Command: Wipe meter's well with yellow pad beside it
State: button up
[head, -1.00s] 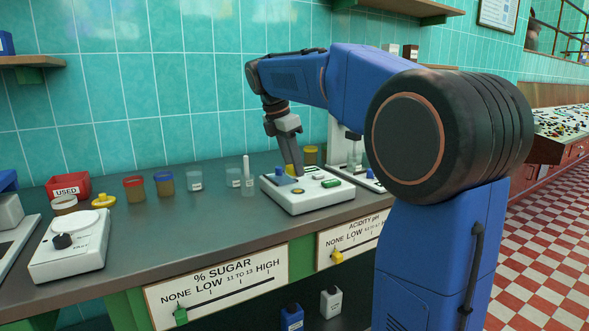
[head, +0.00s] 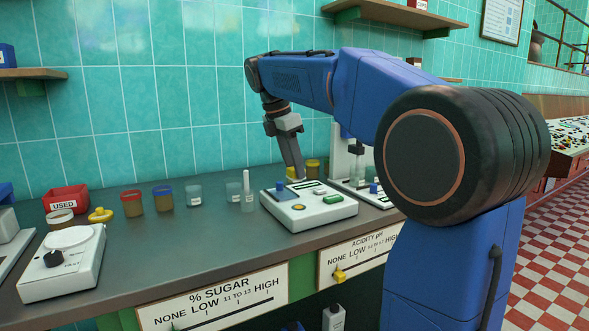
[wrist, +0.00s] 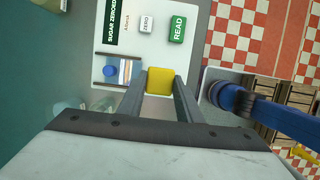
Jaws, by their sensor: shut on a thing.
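The meter (head: 308,209) is a white box on the counter with a green READ button, which shows in the wrist view (wrist: 177,29). Its well area (wrist: 124,71) appears as a recessed glassy patch beside a blue knob (wrist: 110,71). My gripper (wrist: 161,83) is shut on the yellow pad (wrist: 159,79), which sits between the fingertips. In the wrist view the pad is to the right of the well, near the meter's edge. In the head view my gripper (head: 297,176) is over the meter's back part. I cannot tell whether the pad touches the meter.
A clear tube (head: 248,198) and a small cup (head: 234,191) stand close left of the meter. Another instrument (head: 368,190) stands at its right. Several jars, a red USED bin (head: 66,199) and a white scale (head: 62,262) are farther left. The counter's front middle is clear.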

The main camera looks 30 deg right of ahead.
jog(key=shift+f, duration=0.1)
dwell(0.3)
jog(key=shift+s+f, duration=0.25)
jog(key=shift+f, duration=0.4)
jog(key=shift+s+f, duration=0.3)
jog(key=shift+f, duration=0.4)
jog(key=shift+s+f, duration=0.25)
jog(key=shift+f, duration=0.4)
